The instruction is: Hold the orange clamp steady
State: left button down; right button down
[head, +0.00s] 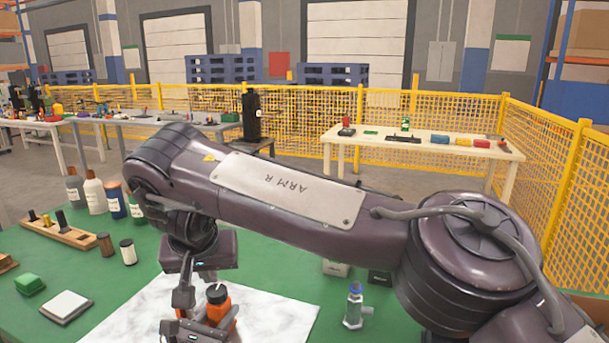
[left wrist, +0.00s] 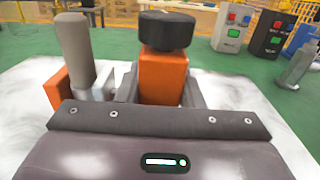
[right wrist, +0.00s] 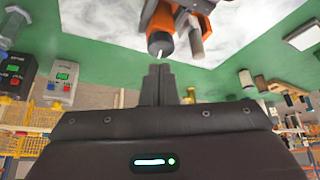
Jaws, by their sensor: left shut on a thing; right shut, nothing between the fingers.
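The orange clamp (head: 219,312) is on the white marbled board at the bottom of the head view. It has a black round knob and a grey post beside its orange body, also in the left wrist view (left wrist: 162,78). My left gripper (head: 203,325) is shut on its orange body, one finger on each side. My right gripper (head: 184,298) is above and beside the clamp, shut and empty. In the right wrist view its closed fingertips (right wrist: 158,70) point toward the clamp (right wrist: 160,20) with a small visible gap. The clamp's underside is hidden.
The white board (head: 275,315) lies on a green table (head: 55,255). A wooden block rack (head: 60,232), bottles (head: 95,195) and a white square pad (head: 66,306) stand left. A clear blue-capped bottle (head: 354,305) stands right. My right arm crosses the middle, hiding part of the table.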

jog(key=shift+d+f, duration=0.15)
jog(key=shift+f, duration=3.15)
pick_arm(q)
jog(key=shift+d, duration=0.1)
pick_arm(e)
jog(key=shift+w, duration=0.4)
pick_arm(q)
jog(key=shift+d, duration=0.1)
pick_arm(e)
jog(key=shift+a, duration=0.45)
pick_arm(q)
jog(key=shift+s, duration=0.1)
pick_arm(e)
jog(key=shift+s, duration=0.35)
pick_arm(q)
jog(key=shift+a, duration=0.2)
pick_arm(e)
notch_tip(320, 180, up, 6)
send_over(215, 303)
jog(key=s, duration=0.3)
jog(key=shift+d, duration=0.2)
